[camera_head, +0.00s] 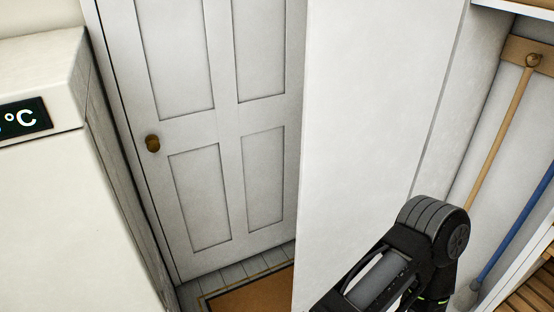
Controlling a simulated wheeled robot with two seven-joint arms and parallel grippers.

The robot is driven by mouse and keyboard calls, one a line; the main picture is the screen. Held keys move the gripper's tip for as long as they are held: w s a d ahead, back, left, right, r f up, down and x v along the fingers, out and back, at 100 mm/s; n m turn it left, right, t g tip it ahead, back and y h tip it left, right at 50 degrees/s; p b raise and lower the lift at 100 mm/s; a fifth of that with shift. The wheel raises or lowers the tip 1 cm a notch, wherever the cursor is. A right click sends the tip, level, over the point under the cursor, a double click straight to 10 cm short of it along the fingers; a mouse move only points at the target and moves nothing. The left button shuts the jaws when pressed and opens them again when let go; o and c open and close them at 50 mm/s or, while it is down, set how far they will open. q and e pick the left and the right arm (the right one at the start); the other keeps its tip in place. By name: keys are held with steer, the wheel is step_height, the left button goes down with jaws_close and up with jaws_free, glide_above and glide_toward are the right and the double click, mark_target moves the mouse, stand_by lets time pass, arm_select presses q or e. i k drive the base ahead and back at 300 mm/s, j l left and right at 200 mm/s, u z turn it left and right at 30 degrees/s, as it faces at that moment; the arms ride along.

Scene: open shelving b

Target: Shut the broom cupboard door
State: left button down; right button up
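A plain white panel (375,100) stands in the middle and seems to be the broom cupboard door, standing open. Its slanting right edge meets the cupboard's inner wall (463,100). No handle shows on it. The cupboard interior is open to view at the right, with a wooden pole (500,135) and a blue pole (518,232) inside. A black arm of mine comes up at the bottom right, in front of the panel's lower part and the opening. I cannot tell whether it touches the panel. Neither gripper is in view.
A white panelled door (228,120) with a brass knob (152,143) is shut behind, with a brown mat (255,297) at its foot. A white appliance with a °C display (22,118) stands close at the left. A slatted wooden surface (530,295) lies at the lower right.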

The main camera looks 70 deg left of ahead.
mark_target(375, 70)
steer(key=u, duration=1.55)
steer(key=i+j, duration=0.6)
steer(key=i, duration=0.15)
